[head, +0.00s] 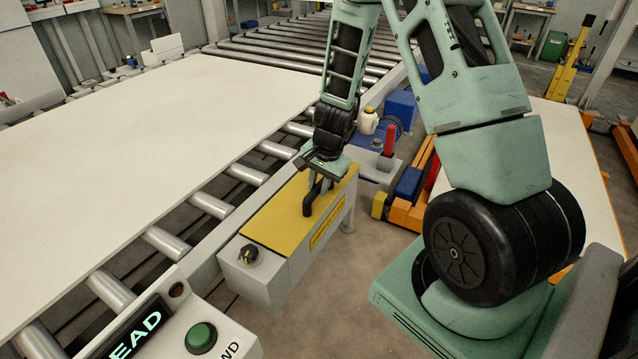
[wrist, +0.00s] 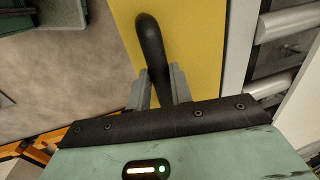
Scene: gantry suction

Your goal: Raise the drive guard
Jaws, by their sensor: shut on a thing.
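The drive guard (head: 272,222) is a yellow cover on a long grey box beside the roller conveyor, and it lies flat on the box. A black bent handle (head: 309,203) stands up from the yellow cover. My gripper (head: 318,180) is at this handle from above, with its fingers on either side of it. In the wrist view, the two grey fingers of my gripper (wrist: 160,88) are closed on the black handle (wrist: 150,40), with the yellow drive guard (wrist: 200,40) behind. The lower part of the handle is hidden by my gripper there.
A black and yellow knob (head: 248,254) sits on the near end of the grey box. A control panel with a green button (head: 200,337) is at the bottom. A large white sheet (head: 170,130) lies on the rollers at left. A blue motor (head: 400,108) stands behind. Bare floor lies right of the box.

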